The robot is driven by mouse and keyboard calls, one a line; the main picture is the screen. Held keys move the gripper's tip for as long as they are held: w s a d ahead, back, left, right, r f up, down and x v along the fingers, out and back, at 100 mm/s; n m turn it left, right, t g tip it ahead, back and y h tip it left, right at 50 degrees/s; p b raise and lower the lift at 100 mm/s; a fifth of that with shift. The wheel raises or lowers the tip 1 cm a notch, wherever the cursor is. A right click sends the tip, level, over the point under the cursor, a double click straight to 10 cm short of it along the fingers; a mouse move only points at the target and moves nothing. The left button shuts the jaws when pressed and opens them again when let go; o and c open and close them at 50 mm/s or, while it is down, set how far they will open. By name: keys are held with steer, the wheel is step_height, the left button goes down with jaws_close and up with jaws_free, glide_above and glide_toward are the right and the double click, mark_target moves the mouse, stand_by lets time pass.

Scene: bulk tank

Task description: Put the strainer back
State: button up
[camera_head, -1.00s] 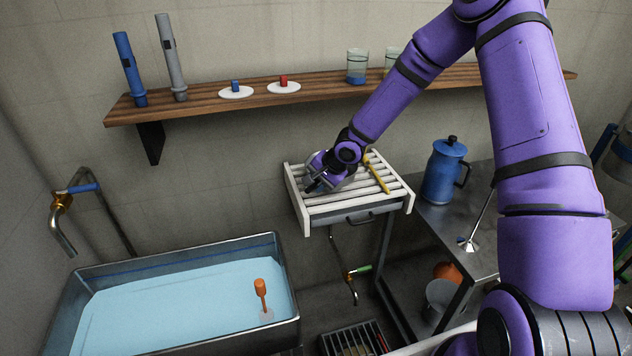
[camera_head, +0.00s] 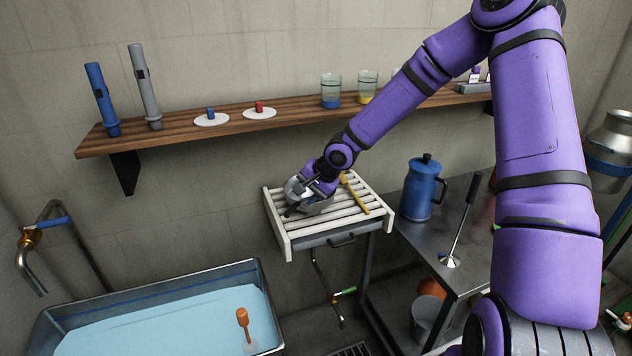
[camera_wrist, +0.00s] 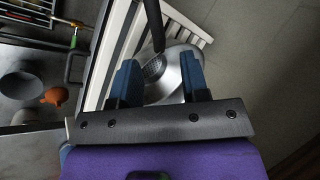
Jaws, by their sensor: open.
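The strainer (camera_head: 318,206) is a shiny metal bowl lying on the white slatted rack (camera_head: 283,241). In the wrist view the strainer (camera_wrist: 178,72) shows a perforated centre and a dark handle running up. My gripper (camera_head: 300,193) is over the strainer, partly covering it in the head view. In the wrist view the blue fingers of my gripper (camera_wrist: 160,78) are apart, on either side of part of the bowl. I cannot tell whether they touch it.
A yellow-handled tool (camera_head: 356,193) lies on the rack beside the strainer. A blue can (camera_head: 421,188) stands on the steel table to the right.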

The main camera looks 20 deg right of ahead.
steer(key=shift+v, duration=2.75)
steer(key=s+d+r+n+h, duration=0.2)
steer(key=s+r+n+h, duration=0.15)
steer(key=s+r, duration=0.55)
steer(key=s+d+r+n+h, duration=0.2)
steer(key=s+d+r+h, duration=0.15)
steer(key=s+r, duration=0.5)
steer(key=s+r+n+y, duration=0.1)
steer(key=s+r, duration=0.3)
steer(key=s, duration=0.5)
steer(key=s+a+r+n+y, duration=0.1)
steer(key=s+r+n, duration=0.1)
steer(key=s, duration=0.7)
steer(key=shift+a+r, duration=0.25)
steer(key=shift+r, duration=0.6)
steer(key=shift+w+n, duration=0.1)
steer(key=shift+n, duration=0.15)
